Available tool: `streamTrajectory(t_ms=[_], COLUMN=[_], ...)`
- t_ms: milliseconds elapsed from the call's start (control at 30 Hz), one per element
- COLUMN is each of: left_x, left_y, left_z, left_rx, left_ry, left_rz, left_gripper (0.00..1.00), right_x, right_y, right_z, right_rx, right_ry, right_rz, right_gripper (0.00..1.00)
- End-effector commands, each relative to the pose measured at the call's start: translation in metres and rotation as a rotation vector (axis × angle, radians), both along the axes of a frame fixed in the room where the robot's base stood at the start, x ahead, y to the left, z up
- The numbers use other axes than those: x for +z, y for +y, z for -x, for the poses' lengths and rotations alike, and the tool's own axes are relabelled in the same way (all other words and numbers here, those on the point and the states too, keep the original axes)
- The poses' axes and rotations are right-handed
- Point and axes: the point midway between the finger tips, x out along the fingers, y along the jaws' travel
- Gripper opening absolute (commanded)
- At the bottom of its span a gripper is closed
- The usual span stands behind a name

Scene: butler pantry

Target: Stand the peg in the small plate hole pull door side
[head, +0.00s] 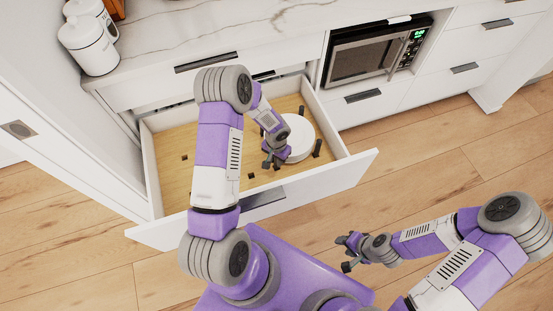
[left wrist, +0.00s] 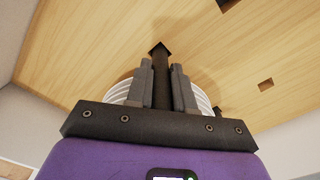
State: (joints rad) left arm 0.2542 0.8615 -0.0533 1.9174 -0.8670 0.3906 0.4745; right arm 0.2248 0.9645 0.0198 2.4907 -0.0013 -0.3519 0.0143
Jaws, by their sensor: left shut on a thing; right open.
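My left gripper (head: 273,160) is inside the open drawer, just left of the stacked white plates (head: 301,138). In the left wrist view its two fingers (left wrist: 161,88) are shut on a dark peg (left wrist: 160,72). The peg's far end meets a dark, square-cornered spot on the wooden drawer floor (left wrist: 90,50); I cannot tell how deep it sits. White plate rims (left wrist: 122,92) show behind the fingers. Free holes (left wrist: 265,84) show in the floor. My right gripper (head: 350,252) is open and empty, outside the drawer over the room floor.
Other dark pegs stand by the plates, one at the right (head: 318,147) and one behind (head: 301,111). The drawer front (head: 330,180) and side walls surround the board. A microwave (head: 372,55) is right of the drawer; white canisters (head: 88,42) stand on the counter.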

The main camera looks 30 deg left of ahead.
Motion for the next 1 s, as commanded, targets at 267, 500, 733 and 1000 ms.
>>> streamTrajectory(t_ms=[267,500,733,1000], left_x=[-0.003,-0.003,0.017,0.077], left_y=[-0.001,0.000,0.000,0.000], left_z=[0.000,0.000,-0.001,-0.001], left_rx=[-0.001,-0.001,0.000,-0.001], left_ry=[0.000,0.000,-0.003,-0.004], left_rz=[0.001,0.001,-0.001,-0.001], left_gripper=[0.47,0.48,0.48,0.48], right_x=[0.000,0.000,0.008,0.031], right_y=[0.000,0.000,0.000,0.000], right_z=[0.000,0.000,0.000,0.000], right_rx=[0.000,0.000,0.000,0.000], right_ry=[0.000,0.000,0.000,0.000], right_rz=[0.000,0.000,0.000,0.000], right_gripper=[0.45,0.45,0.45,0.45])
